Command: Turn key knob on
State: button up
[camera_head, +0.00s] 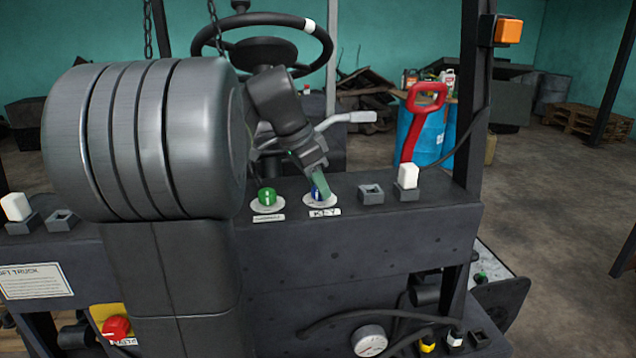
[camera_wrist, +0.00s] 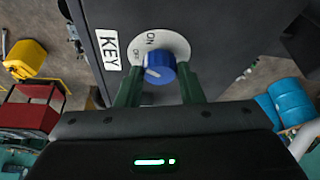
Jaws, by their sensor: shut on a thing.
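The blue key knob (camera_head: 315,194) sits on a white round plate on the dark panel, above a KEY label (camera_head: 324,212). In the wrist view the knob (camera_wrist: 161,67) is beside the ON and OFF lettering, and its white mark is on its left side, nearer OFF than ON. My gripper (camera_head: 321,188) reaches down to the panel from above. In the wrist view its green fingers (camera_wrist: 160,84) stand on either side of the knob, shut on it. In the head view a finger hides part of the knob.
A green knob (camera_head: 267,197) sits close to the left on the same panel. The steering wheel (camera_head: 262,45) and a grey-handled lever (camera_head: 350,118) stand behind my arm.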

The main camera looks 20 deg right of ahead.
jog(key=m+g, duration=0.1)
jog(key=m, duration=0.1)
jog(key=m+g, duration=0.1)
jog(key=m, duration=0.2)
jog(key=shift+w+r+y, duration=0.1)
jog(key=shift+w+y, duration=0.05)
jog(key=shift+y, duration=0.15)
jog(key=shift+m, duration=0.4)
jog(key=o, duration=1)
jog(key=v, duration=1.3)
jog(key=shift+w+a+r, duration=0.2)
jog(key=shift+r, duration=0.1)
jog(key=shift+f, duration=0.1)
